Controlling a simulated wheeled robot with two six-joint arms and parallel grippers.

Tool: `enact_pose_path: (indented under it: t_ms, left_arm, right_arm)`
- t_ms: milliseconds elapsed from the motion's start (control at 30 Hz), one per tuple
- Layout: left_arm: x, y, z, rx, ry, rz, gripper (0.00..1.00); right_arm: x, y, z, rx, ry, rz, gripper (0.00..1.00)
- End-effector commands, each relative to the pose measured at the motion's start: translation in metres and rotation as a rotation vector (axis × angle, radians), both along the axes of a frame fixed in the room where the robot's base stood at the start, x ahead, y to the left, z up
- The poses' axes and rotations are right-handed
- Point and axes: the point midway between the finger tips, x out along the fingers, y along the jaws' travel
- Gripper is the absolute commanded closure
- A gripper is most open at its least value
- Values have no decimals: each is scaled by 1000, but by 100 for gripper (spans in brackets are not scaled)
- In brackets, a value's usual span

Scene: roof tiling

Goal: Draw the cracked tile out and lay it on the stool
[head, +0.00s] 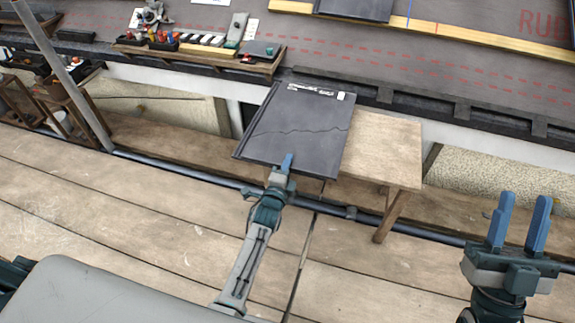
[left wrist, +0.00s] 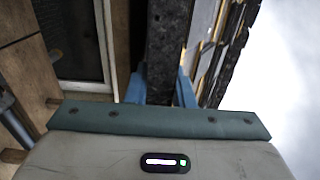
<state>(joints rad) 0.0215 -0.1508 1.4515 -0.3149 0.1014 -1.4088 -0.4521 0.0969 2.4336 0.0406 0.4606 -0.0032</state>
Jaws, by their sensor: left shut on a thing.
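The cracked tile (head: 297,128) is a dark grey slab with a thin crack line running across it and a white label at its far edge. My left gripper (head: 287,162) is shut on its near edge. In the left wrist view, the tile (left wrist: 172,50) stands edge-on between the blue fingers (left wrist: 160,88). In the head view, the tile overlaps the left part of the wooden stool (head: 385,145); I cannot tell whether it touches the top. My right gripper (head: 518,225) is open and empty at the lower right.
A wooden tray (head: 200,52) with small tools and coloured pieces sits on the roof edge behind. Another dark tile (head: 355,8) lies higher on the roof above a wooden batten (head: 440,33). A metal pole (head: 62,75) stands at left. The plank deck is mostly clear.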

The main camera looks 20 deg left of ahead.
Motion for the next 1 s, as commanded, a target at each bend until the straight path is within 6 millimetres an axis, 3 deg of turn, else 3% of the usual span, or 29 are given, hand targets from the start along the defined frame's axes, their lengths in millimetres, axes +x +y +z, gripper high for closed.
enact_pose_path:
  t_ms: [1000]
  left_arm:
    - [1, 0, -15, 0, -8, 0, 100]
  right_arm:
    - [0, 0, -20, 0, 0, 0, 64]
